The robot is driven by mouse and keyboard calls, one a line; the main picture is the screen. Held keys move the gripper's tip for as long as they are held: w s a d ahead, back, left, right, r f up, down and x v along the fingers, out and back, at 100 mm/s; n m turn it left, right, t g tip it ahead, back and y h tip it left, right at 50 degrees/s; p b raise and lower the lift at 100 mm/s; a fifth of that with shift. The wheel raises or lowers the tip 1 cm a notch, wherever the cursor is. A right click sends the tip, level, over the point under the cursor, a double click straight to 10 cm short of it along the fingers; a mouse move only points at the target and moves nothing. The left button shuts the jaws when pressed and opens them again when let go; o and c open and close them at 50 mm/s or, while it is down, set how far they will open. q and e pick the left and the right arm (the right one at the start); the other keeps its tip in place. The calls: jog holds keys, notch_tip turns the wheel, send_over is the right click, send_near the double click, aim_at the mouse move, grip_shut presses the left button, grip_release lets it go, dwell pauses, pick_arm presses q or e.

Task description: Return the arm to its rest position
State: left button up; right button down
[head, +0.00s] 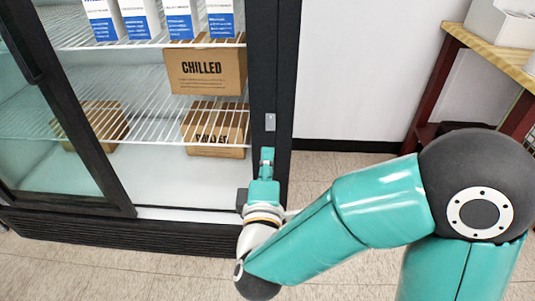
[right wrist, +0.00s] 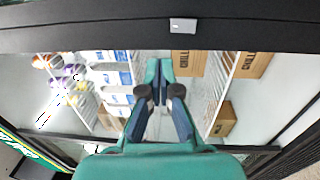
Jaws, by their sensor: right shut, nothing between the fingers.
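My right gripper (head: 266,158) is shut and empty. In the head view it appears in front of the black right-hand post of the refrigerator (head: 271,85), near the lower part of the opening. I cannot tell whether it touches the post. In the right wrist view the closed fingers (right wrist: 160,78) point toward the refrigerator's shelves. My right arm (head: 360,210) reaches in from the right, bent at a large dark joint. My left gripper is not in view.
A glass door (head: 45,125) covers the refrigerator's left side. Its wire shelves hold blue-and-white cartons (head: 180,18) and a brown CHILLED box (head: 206,68), with more boxes below. A wooden-topped table (head: 500,48) stands at right. Floor (head: 120,270) shows in front.

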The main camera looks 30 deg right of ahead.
jog(key=shift+d, duration=0.1)
jog(key=w+d+f+n+g, duration=0.15)
jog(key=d+f+g, duration=0.4)
jog(key=f, duration=0.95)
jog(key=s+a+f+m+g+y, duration=0.2)
jog(key=s+f+y, duration=0.1)
jog(key=f, duration=0.6)
jog(key=s+a+f+m+g+y, duration=0.1)
jog(key=s+a+f+m+y, duration=0.15)
jog(key=f, duration=0.55)
jog(key=s+a+f+m+g+y, duration=0.2)
jog(key=f+y, duration=0.2)
jog(key=f, duration=0.5)
jog(key=s+a+f+m+g+y, duration=0.3)
jog(key=s+a+m+g+y, duration=0.15)
jog(key=s+a+m, duration=0.45)
notch_tip(320, 180, up, 26)
jog(key=s+d+p, duration=0.1)
jog(key=p, duration=2.4)
jog(key=shift+d+f+g+h, duration=0.2)
jog(key=shift+d+g+h, duration=0.1)
jog(key=shift+g, duration=0.1)
